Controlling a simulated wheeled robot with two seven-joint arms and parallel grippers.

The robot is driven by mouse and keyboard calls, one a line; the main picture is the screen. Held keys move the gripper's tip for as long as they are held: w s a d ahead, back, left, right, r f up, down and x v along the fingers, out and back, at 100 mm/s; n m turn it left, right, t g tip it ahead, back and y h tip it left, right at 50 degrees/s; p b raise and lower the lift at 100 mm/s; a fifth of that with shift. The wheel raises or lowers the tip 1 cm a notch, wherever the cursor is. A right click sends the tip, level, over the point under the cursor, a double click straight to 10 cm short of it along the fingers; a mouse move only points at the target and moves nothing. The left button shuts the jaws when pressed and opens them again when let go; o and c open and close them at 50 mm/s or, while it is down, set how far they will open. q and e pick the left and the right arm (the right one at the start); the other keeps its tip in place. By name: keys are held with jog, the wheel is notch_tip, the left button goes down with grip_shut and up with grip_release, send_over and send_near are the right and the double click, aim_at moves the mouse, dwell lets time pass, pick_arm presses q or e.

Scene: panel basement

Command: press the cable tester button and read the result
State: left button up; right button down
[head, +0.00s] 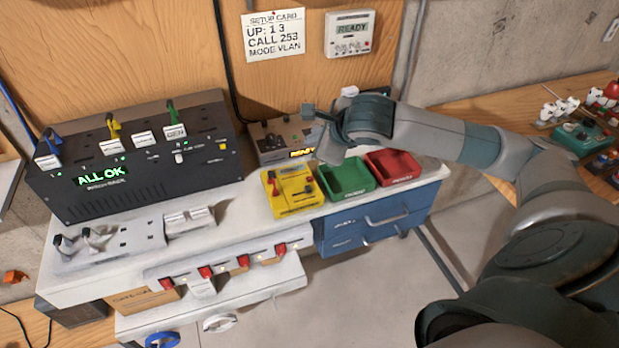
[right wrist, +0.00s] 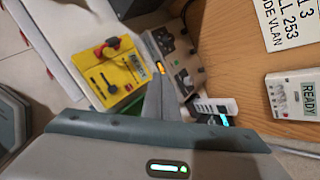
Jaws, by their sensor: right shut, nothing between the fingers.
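The cable tester, seemingly the grey box (head: 268,142) with an orange READY display (head: 303,153), stands at the back of the white bench. In the right wrist view the box (right wrist: 190,72) shows knobs and sockets on top. My right gripper (head: 327,155) reaches in from the right, beside the box's right end. Its fingers (right wrist: 154,72) are shut and empty, and cover part of the box and its display in the right wrist view. I cannot tell whether they touch it. The button cannot be picked out clearly. My left gripper is not in view.
A black unit (head: 130,160) showing ALL OK stands left. A setup card (head: 274,36) and a white READY box (head: 350,34) are on the wall.

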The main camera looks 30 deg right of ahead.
jog(key=shift+f, duration=0.2)
send_over(310, 179)
jog(key=s, duration=0.1)
notch_tip(310, 179, down, 6)
jog(key=shift+s+r+b, duration=0.1)
jog(key=shift+r+b, duration=0.1)
jog(key=shift+b, duration=0.25)
jog(key=shift+f+b, duration=0.95)
jog(key=shift+b, duration=0.1)
jog(key=shift+f+b, duration=0.5)
jog(key=shift+b, duration=0.1)
dwell(0.6)
jog(key=shift+f+b, duration=0.4)
jog(key=shift+b, duration=0.6)
